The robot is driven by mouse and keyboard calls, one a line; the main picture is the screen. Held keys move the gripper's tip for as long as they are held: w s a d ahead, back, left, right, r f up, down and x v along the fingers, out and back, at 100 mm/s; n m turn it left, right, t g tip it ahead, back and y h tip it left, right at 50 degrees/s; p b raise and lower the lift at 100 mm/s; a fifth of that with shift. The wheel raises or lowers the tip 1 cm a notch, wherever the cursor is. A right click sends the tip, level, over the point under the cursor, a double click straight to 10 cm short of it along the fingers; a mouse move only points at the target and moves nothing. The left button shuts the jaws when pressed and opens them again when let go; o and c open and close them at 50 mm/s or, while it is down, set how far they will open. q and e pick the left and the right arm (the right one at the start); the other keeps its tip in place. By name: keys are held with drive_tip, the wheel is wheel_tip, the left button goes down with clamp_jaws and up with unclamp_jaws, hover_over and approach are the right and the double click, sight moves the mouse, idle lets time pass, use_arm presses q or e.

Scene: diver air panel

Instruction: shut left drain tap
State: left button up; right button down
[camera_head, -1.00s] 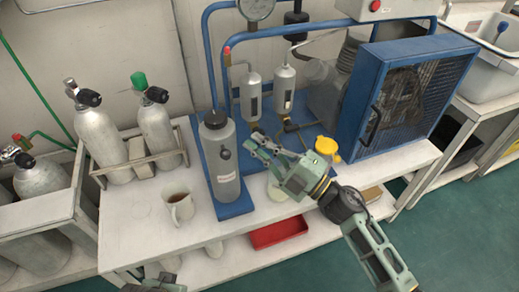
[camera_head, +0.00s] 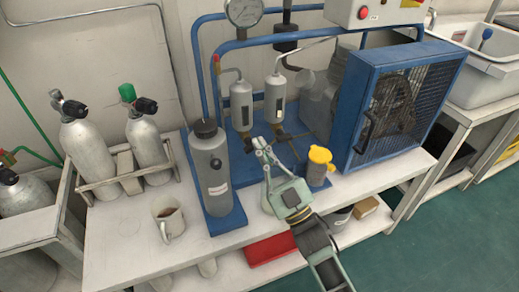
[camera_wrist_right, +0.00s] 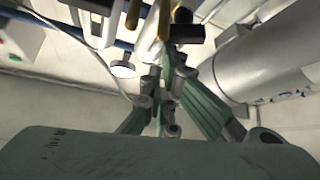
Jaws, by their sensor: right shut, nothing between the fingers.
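Two slim grey filter cylinders hang on the blue compressor frame. The left one (camera_head: 242,104) has a small dark drain tap (camera_head: 247,143) below it; its handle position is too small to tell. The right cylinder (camera_head: 275,98) has dark fittings below it. My right gripper (camera_head: 260,147) is shut and empty, its tips just right of the left drain tap; I cannot tell whether they touch. In the right wrist view, the shut fingers (camera_wrist_right: 167,62) point up towards brass-coloured parts and a black block (camera_wrist_right: 187,33). My left gripper is not in view.
A large grey cylinder (camera_head: 212,165) stands close left of my right gripper. A yellow-capped jar (camera_head: 318,165) is to the right, beside the blue fan cage (camera_head: 395,105). A mug (camera_head: 170,224) and diving tanks (camera_head: 88,145) are at left.

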drive_tip(key=shift+w+d+f+m+t+h, duration=0.15)
drive_tip(key=shift+m+t+h, duration=0.3)
drive_tip(key=shift+m+h, duration=0.55)
drive_tip(key=shift+s+d+f+m+t+h, duration=0.1)
drive_tip(key=shift+m+t+h, duration=0.5)
drive_tip(key=shift+m, duration=0.65)
drive_tip(key=shift+w+d+f+m+t+h, duration=0.15)
drive_tip(key=shift+m+t+h, duration=0.2)
drive_tip(key=shift+m+h, duration=0.7)
drive_tip(key=shift+d+m+h, duration=0.1)
drive_tip(key=shift+m+h, duration=0.25)
drive_tip(key=shift+m, duration=0.45)
